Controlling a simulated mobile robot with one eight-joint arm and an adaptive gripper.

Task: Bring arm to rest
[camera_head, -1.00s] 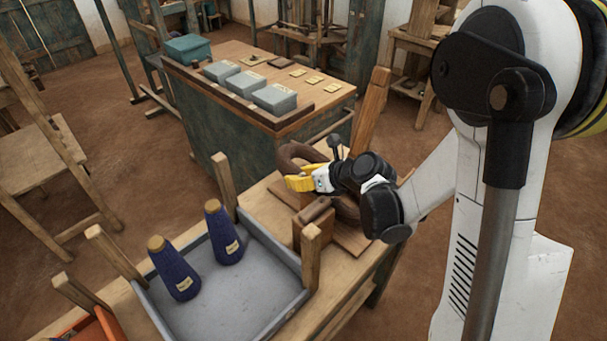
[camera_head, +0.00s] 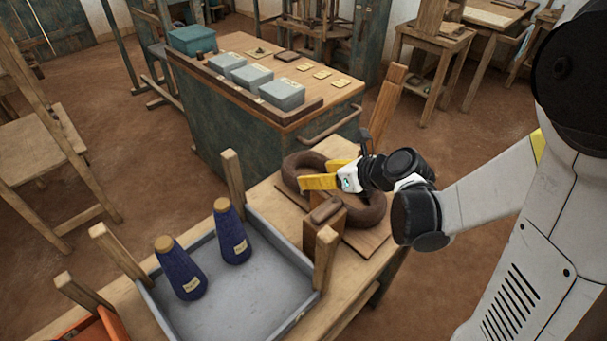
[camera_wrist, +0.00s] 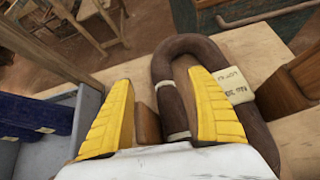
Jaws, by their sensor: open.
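My gripper (camera_head: 322,176) has yellow fingers and is open, with nothing held between them. In the head view it hangs above the near bench, over a brown looped hank (camera_head: 300,160). In the wrist view the fingers (camera_wrist: 160,115) are spread wide; the right one overlaps the brown hank (camera_wrist: 168,85), which carries a pale tag (camera_wrist: 235,85). I cannot tell whether that finger touches the hank. My arm reaches in from the right side of the head view.
A grey tray (camera_head: 245,290) with wooden corner posts holds two dark blue cones (camera_head: 232,235). An orange bin (camera_head: 95,328) is at the lower left. Behind stands a green cabinet (camera_head: 225,125) with grey boxes (camera_head: 282,93) on top. A wooden chair (camera_head: 35,150) is at left.

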